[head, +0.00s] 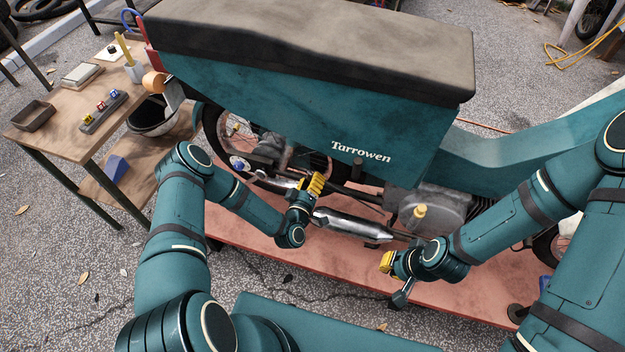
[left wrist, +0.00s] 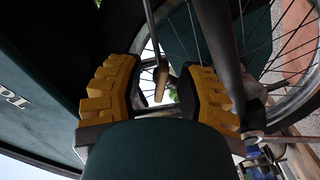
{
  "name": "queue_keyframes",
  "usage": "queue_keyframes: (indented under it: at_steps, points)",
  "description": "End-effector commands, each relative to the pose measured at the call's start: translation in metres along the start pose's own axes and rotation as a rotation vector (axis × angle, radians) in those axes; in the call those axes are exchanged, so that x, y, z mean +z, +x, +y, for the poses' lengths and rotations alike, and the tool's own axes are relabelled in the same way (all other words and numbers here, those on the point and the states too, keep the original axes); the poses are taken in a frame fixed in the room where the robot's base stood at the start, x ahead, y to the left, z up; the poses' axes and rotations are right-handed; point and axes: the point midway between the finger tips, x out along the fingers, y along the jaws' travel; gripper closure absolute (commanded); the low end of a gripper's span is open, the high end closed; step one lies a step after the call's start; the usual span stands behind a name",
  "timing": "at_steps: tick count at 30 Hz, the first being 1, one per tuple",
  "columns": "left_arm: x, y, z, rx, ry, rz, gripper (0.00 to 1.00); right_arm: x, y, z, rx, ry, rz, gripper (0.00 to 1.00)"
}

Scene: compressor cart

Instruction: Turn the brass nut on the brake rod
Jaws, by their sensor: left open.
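My left gripper (head: 317,184) is beside the rear of the teal scooter, below its side panel. In the left wrist view its two yellow ribbed fingers (left wrist: 162,95) stand apart. A small brass-coloured piece (left wrist: 162,80), which looks like the nut, shows in the gap between them at the end of a thin grey rod (left wrist: 150,28). I see no finger touching it. In the head view the nut cannot be made out. My right gripper (head: 386,262) is low in front of the engine, apart from the scooter; its finger gap is not clear.
The scooter (head: 310,110) stands on a red platform (head: 260,248). A spoked wheel (left wrist: 285,45) and a dark bar (left wrist: 215,40) are close to my left fingers. A silver exhaust (head: 350,224) runs beside both grippers. A wooden bench (head: 60,140) stands at left.

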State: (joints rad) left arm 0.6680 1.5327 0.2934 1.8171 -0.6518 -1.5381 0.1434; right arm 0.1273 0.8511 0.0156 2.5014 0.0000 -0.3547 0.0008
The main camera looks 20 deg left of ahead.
Motion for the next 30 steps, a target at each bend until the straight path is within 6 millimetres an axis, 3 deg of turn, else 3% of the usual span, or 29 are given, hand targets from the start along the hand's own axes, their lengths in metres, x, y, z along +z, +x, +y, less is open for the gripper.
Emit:
queue_keyframes:
  at_steps: [5, 18, 24, 30]
  points:
    - [0.001, -0.018, -0.001, -0.002, -0.001, -0.002, 0.63, 0.000, 0.000, 0.000, 0.000, 0.000, 0.000, 1.00]
    - [0.001, -0.101, 0.001, 0.000, -0.001, -0.003, 0.63, 0.000, 0.000, 0.000, 0.000, 0.000, 0.000, 1.00]
    - [0.001, -0.117, 0.001, 0.001, -0.001, -0.001, 0.63, 0.000, 0.000, 0.000, 0.000, 0.000, 0.000, 1.00]
    - [0.001, -0.119, 0.001, 0.002, 0.000, -0.001, 0.63, 0.000, 0.000, 0.000, 0.000, 0.000, 0.000, 1.00]
